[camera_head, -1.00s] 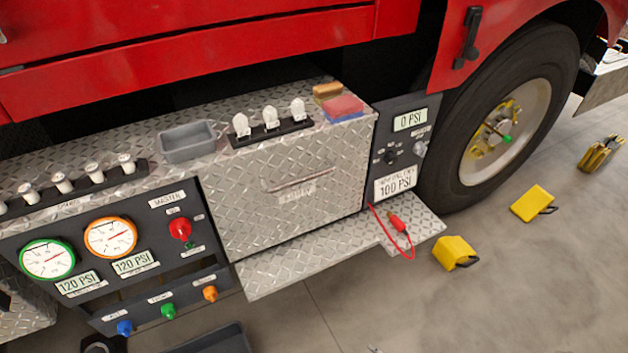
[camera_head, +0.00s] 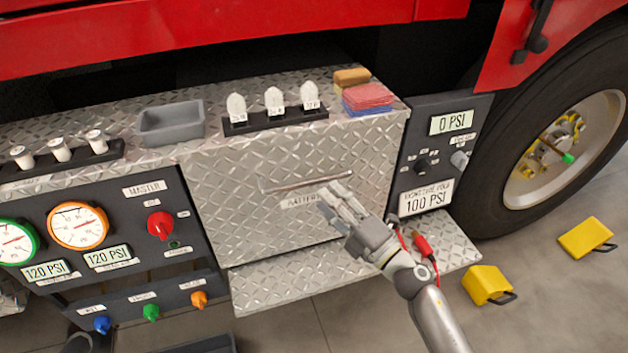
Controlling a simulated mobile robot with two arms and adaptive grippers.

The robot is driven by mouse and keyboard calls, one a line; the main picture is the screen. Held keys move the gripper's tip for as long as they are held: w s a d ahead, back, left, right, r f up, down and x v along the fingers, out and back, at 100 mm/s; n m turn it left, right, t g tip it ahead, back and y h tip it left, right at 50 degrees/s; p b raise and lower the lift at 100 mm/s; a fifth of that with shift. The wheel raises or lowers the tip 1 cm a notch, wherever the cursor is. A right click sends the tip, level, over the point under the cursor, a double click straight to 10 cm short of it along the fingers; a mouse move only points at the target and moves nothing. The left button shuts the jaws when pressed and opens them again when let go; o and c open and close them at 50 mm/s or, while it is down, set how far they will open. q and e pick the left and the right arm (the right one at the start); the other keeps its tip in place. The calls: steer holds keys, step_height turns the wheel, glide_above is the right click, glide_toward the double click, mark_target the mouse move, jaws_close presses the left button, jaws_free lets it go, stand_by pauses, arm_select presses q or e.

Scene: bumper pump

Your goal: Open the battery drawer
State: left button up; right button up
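The battery drawer (camera_head: 240,215) is a diamond-plate metal front below the truck's side shelf, and it is closed. Its thin bar handle (camera_head: 290,186) runs across the upper middle of the front, above a label that reads as battery and is partly covered. My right gripper (camera_head: 332,197) is in front of the drawer, just below and right of the handle's middle. Its fingers point up and left towards the handle. I cannot tell whether they touch the drawer front, and nothing shows between them. My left gripper is not in view.
A diamond-plate step (camera_head: 290,285) juts out below the drawer. A red clamp with cable (camera_head: 424,246) lies on its right end, near my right arm. A grey tray (camera_head: 170,122) and stacked cloths (camera_head: 367,96) sit on the shelf above. Yellow chocks (camera_head: 487,284) lie by the wheel (camera_head: 560,140).

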mark_target(312, 179)
steer(key=x, duration=0.7)
steer(key=shift+d, duration=0.1)
jaws_close()
